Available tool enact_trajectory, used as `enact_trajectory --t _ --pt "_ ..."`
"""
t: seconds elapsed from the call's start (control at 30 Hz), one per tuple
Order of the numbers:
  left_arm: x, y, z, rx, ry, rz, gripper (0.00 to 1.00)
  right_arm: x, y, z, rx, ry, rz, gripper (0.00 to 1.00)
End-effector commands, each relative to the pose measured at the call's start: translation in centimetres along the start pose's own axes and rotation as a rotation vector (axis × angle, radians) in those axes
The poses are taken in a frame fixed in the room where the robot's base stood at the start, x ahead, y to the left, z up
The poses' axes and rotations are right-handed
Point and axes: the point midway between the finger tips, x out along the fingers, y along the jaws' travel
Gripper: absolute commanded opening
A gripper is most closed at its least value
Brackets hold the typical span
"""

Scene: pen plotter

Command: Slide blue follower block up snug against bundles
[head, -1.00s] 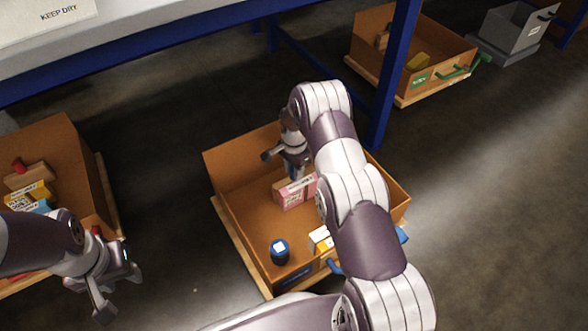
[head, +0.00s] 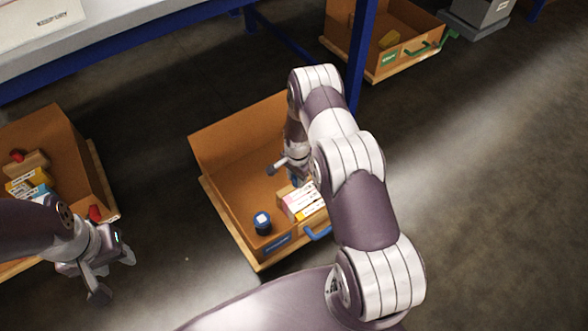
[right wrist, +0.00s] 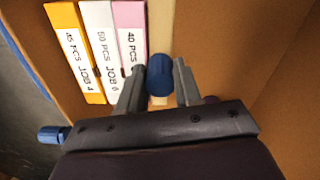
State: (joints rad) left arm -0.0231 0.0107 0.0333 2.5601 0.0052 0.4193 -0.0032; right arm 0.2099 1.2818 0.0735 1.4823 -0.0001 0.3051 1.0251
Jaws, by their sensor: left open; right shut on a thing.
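The follower block is a pale wooden block (right wrist: 161,25) with a blue knob (right wrist: 159,73). My right gripper (right wrist: 158,84) is shut on this knob, inside the open brown box (head: 232,212). Beside the block stand the bundles: pink (right wrist: 130,32), white (right wrist: 101,45) and yellow (right wrist: 73,45), side by side. The pink one is right alongside the block; I cannot tell if a thin gap is left. In the head view the bundles (head: 303,205) are at the box's front right, partly behind my right arm. My left gripper (head: 112,277) is open and empty at the lower left.
A blue cylinder with a white top (head: 262,221) stands in the box's front corner. A box with a red-knobbed block (head: 28,163) and bundles is at the left. A green-handled box (head: 403,55) is at the back. The blue table leg (head: 361,65) stands behind the middle box.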

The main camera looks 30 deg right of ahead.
Motion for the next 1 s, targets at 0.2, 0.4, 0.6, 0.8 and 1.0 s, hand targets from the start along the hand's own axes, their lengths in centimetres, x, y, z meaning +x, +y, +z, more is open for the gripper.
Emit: enact_trajectory --t 0.2,0.4,0.6,0.8,1.0 --pt "0.1 0.0 0.0 0.0 0.0 0.0 0.44 0.0 -0.1 0.1 -0.001 0.0 -0.001 0.0" --pt "0.1 0.0 0.0 0.0 0.0 0.0 0.44 0.0 -0.1 0.0 -0.001 0.0 -0.001 0.59" --pt "-0.1 0.0 0.0 0.0 0.0 0.0 0.44 -0.2 -0.1 0.0 0.0 0.001 -0.001 0.59" --pt "-2.8 0.0 -0.3 0.0 0.0 0.0 0.44 -4.7 -0.1 0.0 0.0 0.001 -0.002 0.59" --pt "-5.3 0.0 -0.6 0.0 0.0 0.0 0.44 -9.9 -0.1 0.0 -0.001 0.001 -0.002 0.59"
